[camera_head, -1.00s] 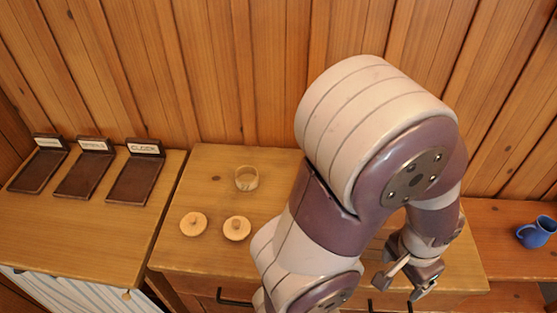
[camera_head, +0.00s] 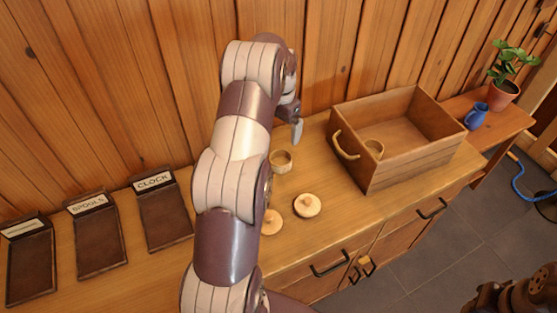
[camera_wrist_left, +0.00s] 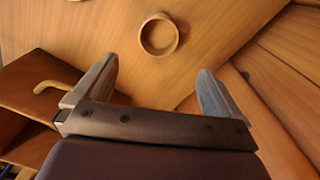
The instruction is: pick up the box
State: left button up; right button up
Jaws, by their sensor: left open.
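A large open wooden box (camera_head: 405,163) with a rope-like handle stands on the cabinet top right of my left arm. A similar round wooden cup (camera_head: 281,161) stands outside, left of the large box. My left gripper (camera_head: 297,130) is above the cabinet behind this cup, partly hidden by its own arm. In the left wrist view the gripper (camera_wrist_left: 155,88) is open and empty; the cup (camera_wrist_left: 159,35) lies beyond the fingertips, not touching. The large box (camera_wrist_left: 35,95) shows at left. My right gripper is not visible.
Two round knobbed wooden lids (camera_head: 307,206) lie in front of the cup, one partly behind my arm. Labelled dark trays (camera_head: 165,212) stand at left. A blue mug (camera_head: 476,116) and potted plant (camera_head: 504,93) are at far right. A plank wall rises behind.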

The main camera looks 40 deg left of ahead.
pick_arm(q)
jog(key=b, duration=0.4)
send_over(281, 158)
jog(key=s+d, duration=0.1)
jog(key=s, duration=0.1)
notch_tip(281, 158, down, 5)
jog(key=shift+w+d+f, duration=0.1)
jog(key=shift+w+f, duration=0.05)
jog(key=shift+f, duration=0.35)
jog(key=shift+w+d+f, duration=0.1)
jog(key=shift+f, duration=0.4)
jog(key=shift+a+f, duration=0.15)
jog(key=shift+f, duration=0.2)
jog(key=f, duration=0.2)
jog(key=s+f+p, duration=0.1)
jog(key=f, duration=0.1)
jog(key=shift+d, duration=0.25)
jog(key=shift+w+f, duration=0.15)
jog(key=shift+f, duration=0.25)
jog(key=c, duration=1)
